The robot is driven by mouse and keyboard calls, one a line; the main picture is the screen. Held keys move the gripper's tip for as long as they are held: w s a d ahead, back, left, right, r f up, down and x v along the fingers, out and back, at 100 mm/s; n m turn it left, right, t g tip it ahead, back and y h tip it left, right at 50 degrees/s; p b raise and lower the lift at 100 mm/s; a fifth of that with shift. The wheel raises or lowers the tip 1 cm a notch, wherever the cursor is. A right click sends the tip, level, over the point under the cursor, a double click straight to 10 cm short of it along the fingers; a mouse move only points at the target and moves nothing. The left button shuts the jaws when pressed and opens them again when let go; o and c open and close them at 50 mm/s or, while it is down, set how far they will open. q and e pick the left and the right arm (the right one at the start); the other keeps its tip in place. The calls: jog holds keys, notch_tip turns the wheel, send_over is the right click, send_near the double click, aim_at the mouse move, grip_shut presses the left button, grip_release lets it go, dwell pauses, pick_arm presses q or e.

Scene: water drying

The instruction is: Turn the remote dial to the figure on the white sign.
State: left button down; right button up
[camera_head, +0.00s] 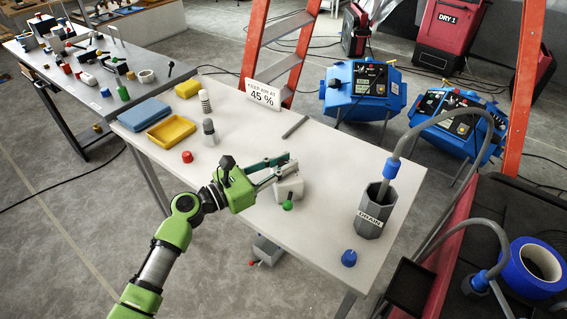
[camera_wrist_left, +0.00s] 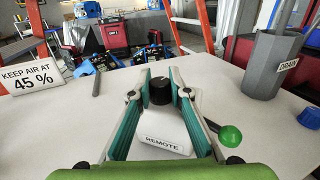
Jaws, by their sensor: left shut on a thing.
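The white sign (camera_head: 263,95) stands at the back edge of the white table and reads "KEEP AIR AT 45 %"; it also shows in the left wrist view (camera_wrist_left: 33,77). The white remote (camera_head: 290,189) sits on the table with a green ball-ended lever (camera_wrist_left: 229,136) at its side. Its label reads "REMOTE" in the left wrist view (camera_wrist_left: 166,145). A black dial (camera_wrist_left: 160,91) is on top of the remote. My left gripper (camera_wrist_left: 160,80) has its fingers on either side of the dial and is shut on it. The dial's setting cannot be read. My right gripper is out of view.
A grey drain pot (camera_head: 371,217) with a hose stands right of the remote, near a blue cap (camera_head: 349,258). A grey rod (camera_head: 295,126) lies behind. Bottles, a red cap (camera_head: 187,157) and yellow tray (camera_head: 171,131) are left. The table between remote and drain is clear.

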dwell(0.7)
pick_arm(q)
jog(key=c, duration=1.9)
grip_release()
jog(key=v, duration=1.2)
